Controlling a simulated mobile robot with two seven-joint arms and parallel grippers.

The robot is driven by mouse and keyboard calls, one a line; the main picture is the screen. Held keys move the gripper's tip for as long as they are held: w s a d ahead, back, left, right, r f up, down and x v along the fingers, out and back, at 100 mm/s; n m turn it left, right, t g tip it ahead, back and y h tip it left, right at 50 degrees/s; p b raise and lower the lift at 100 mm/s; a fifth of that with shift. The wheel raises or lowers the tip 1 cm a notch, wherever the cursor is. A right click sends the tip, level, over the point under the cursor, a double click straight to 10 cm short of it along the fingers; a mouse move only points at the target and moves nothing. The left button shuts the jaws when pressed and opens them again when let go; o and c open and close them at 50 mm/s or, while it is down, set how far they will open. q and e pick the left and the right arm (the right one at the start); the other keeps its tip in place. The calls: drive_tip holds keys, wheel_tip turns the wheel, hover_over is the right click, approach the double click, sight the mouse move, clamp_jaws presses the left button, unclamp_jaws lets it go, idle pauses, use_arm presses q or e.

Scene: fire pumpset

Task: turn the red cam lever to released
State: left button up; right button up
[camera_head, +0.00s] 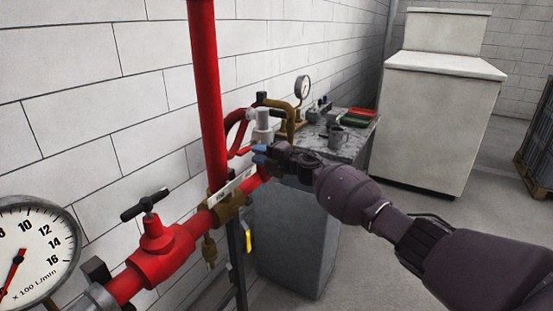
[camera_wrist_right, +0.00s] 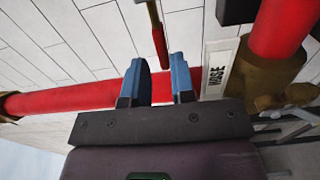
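My right gripper (camera_head: 258,155) reaches in from the right in the head view, close to the red pipework by the wall. In the right wrist view its two blue fingers (camera_wrist_right: 160,68) are apart with nothing between them. A slim red lever (camera_wrist_right: 158,38) with a rounded end hangs just beyond the fingertips, roughly in line with the gap. I take it to be the red cam lever; its upper end runs out of the picture. It is apart from the fingers as far as I can tell. My left gripper is not in view.
A red horizontal pipe (camera_wrist_right: 60,99) runs behind the fingers. A white "HOSE" label (camera_wrist_right: 217,72) and brass fitting (camera_wrist_right: 262,75) sit right of them. A red vertical pipe (camera_head: 207,90), black-handled valve (camera_head: 155,235) and grey bench (camera_head: 290,235) stand nearby.

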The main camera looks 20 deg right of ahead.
drive_tip(key=v, duration=0.7)
idle(0.4)
wheel_tip(320, 180, up, 5)
drive_tip(key=m+t+h, duration=0.1)
drive_tip(key=m+t, duration=0.2)
drive_tip(key=s+a+f+m+h, duration=0.2)
drive_tip(key=s+f+m+h, duration=0.2)
drive_tip(key=s+f+m, duration=0.45)
drive_tip(key=s+a+f+m+h, duration=0.25)
drive_tip(key=s+f+m, duration=0.35)
drive_tip(key=s+f, duration=0.4)
drive_tip(key=s+d+f+m+g+h, duration=0.1)
drive_tip(key=s+f+m+g+h, duration=0.1)
drive_tip(key=s+f, duration=0.6)
drive_tip(key=s+d+f+m+g+h, duration=0.1)
drive_tip(key=s+f+m+g, duration=0.2)
drive_tip(key=s+f, duration=0.6)
drive_tip(key=s+m, duration=0.2)
drive_tip(key=s, duration=0.4)
drive_tip(key=shift+s+d+h, duration=0.3)
drive_tip(key=shift+h, duration=0.05)
